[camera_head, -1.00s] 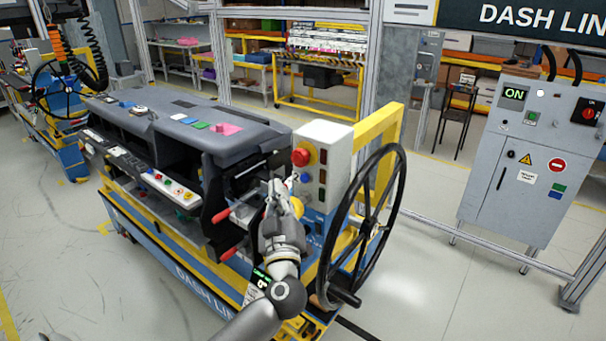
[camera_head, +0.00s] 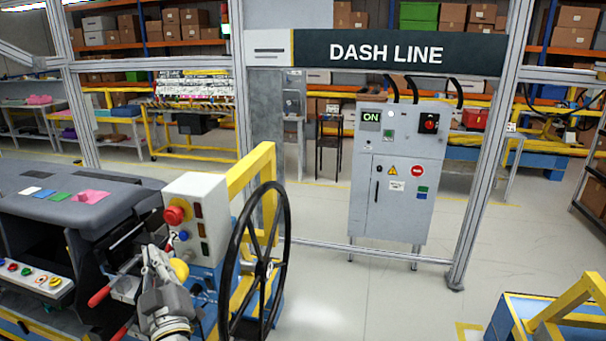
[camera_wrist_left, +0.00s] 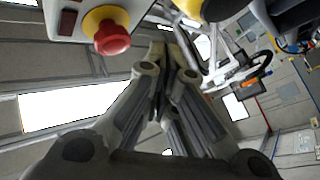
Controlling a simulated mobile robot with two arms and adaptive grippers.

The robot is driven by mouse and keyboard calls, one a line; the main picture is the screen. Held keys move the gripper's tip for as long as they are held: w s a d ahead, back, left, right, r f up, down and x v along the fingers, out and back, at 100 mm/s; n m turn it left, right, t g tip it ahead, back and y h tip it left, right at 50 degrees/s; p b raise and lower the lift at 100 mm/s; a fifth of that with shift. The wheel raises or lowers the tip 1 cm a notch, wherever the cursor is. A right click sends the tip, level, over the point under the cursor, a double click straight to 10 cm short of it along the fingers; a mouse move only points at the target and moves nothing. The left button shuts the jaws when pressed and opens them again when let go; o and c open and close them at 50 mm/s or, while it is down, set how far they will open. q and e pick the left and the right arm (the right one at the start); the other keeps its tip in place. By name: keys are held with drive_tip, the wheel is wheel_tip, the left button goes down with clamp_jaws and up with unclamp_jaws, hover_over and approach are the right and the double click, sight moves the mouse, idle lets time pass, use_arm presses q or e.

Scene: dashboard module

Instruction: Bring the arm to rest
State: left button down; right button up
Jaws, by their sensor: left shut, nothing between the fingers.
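My left gripper (camera_head: 158,262) is at the lower left of the head view, in front of the white control box (camera_head: 195,200) on the dashboard module's cart. It is shut with nothing between its fingers. In the left wrist view its fingers (camera_wrist_left: 168,50) come together just below the box. The red mushroom button on a yellow collar (camera_wrist_left: 112,38) is up and to the left of the fingertips, apart from them. The same red button (camera_head: 174,215) shows in the head view. My right gripper is in neither view.
A large black handwheel (camera_head: 256,262) stands close to the right of my left gripper. Red-handled levers (camera_head: 99,297) are to its left. The grey dashboard (camera_head: 70,200) lies further left. A grey cabinet (camera_head: 398,180) stands behind, with clear floor in front of it.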

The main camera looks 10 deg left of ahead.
use_arm(q)
drive_tip(key=s+d+m+t+h, duration=0.3)
drive_tip(key=d+m+t+h, duration=0.2)
drive_tip(key=d+m+h, duration=1.25)
drive_tip(key=s+d+f+m+g+h, duration=0.2)
drive_tip(key=s+d+f+g+h, duration=0.3)
drive_tip(key=d+f+g, duration=0.6)
drive_tip(key=s+a+f+n+g+y, duration=0.2)
drive_tip(key=s+a+f+g+y, duration=0.3)
drive_tip(key=s+f, duration=0.4)
drive_tip(key=s+a+f+n+g+y, duration=0.35)
drive_tip(key=s+a+f, duration=0.35)
drive_tip(key=s+f, duration=0.25)
wheel_tip(320, 180, down, 29)
drive_tip(key=s+m+b, duration=0.1)
drive_tip(key=b, duration=0.5)
drive_tip(key=s+a+f+b, duration=0.1)
drive_tip(key=s+f+b, duration=0.2)
drive_tip(key=s+f, duration=0.5)
drive_tip(key=s+a+f+g+b, duration=0.1)
drive_tip(key=s+f+b, duration=0.2)
drive_tip(key=s+f, duration=0.6)
wheel_tip(320, 180, down, 6)
drive_tip(key=shift+s+a+f+y, duration=0.1)
drive_tip(key=shift+s+a+y, duration=0.15)
drive_tip(key=shift+y, duration=0.15)
